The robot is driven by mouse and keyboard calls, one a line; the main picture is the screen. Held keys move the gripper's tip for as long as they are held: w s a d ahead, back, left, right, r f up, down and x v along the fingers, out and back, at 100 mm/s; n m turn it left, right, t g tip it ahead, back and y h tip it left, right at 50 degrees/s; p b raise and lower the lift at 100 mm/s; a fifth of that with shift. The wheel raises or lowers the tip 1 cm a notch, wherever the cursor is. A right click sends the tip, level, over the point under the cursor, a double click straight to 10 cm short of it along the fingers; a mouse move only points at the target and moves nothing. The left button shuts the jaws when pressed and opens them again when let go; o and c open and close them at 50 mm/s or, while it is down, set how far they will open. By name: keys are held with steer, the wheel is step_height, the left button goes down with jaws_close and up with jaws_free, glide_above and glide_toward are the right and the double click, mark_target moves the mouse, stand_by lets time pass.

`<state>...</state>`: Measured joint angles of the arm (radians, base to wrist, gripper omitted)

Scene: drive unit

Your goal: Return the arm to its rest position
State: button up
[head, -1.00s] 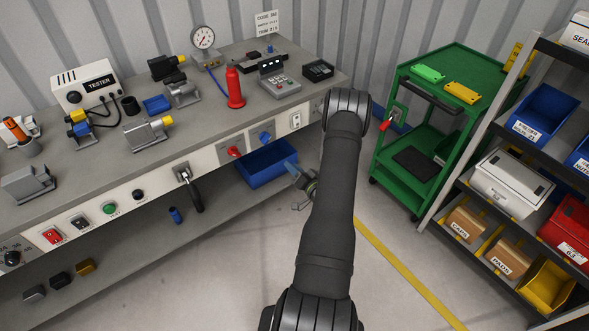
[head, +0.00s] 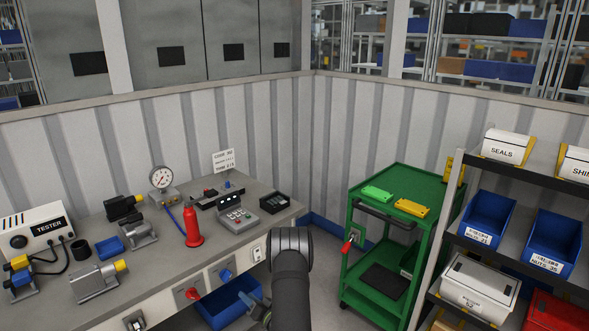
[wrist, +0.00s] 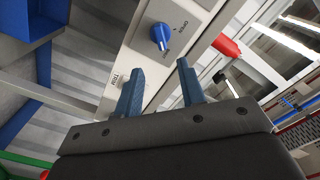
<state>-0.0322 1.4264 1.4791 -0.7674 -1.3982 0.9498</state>
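My gripper (head: 252,300) shows low in the head view, just off the front of the workbench, near the blue bin under it. In the wrist view my gripper (wrist: 158,75) has its two blue fingers apart with nothing between them. Beyond the fingertips is the bench's front panel with a blue knob (wrist: 160,36); this blue knob also shows in the head view (head: 226,274). My dark arm rises from the bottom edge of the head view and hides part of the floor.
The workbench (head: 160,270) carries a tester (head: 32,230), a gauge (head: 162,178) and a red bottle (head: 192,228). A blue bin (head: 230,303) sits below it. A green cart (head: 430,186) and a shelf of bins (head: 487,215) stand to the right.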

mark_target(229, 279)
steer(key=x, duration=1.2)
steer(key=shift+w+a, duration=0.1)
steer(key=v, duration=1.8)
steer(key=x, duration=1.7)
steer(key=shift+w+a, duration=0.15)
steer(key=shift+a, duration=0.1)
steer(key=shift+w+a, duration=0.15)
steer(key=shift+w, duration=0.1)
steer(key=n, duration=1)
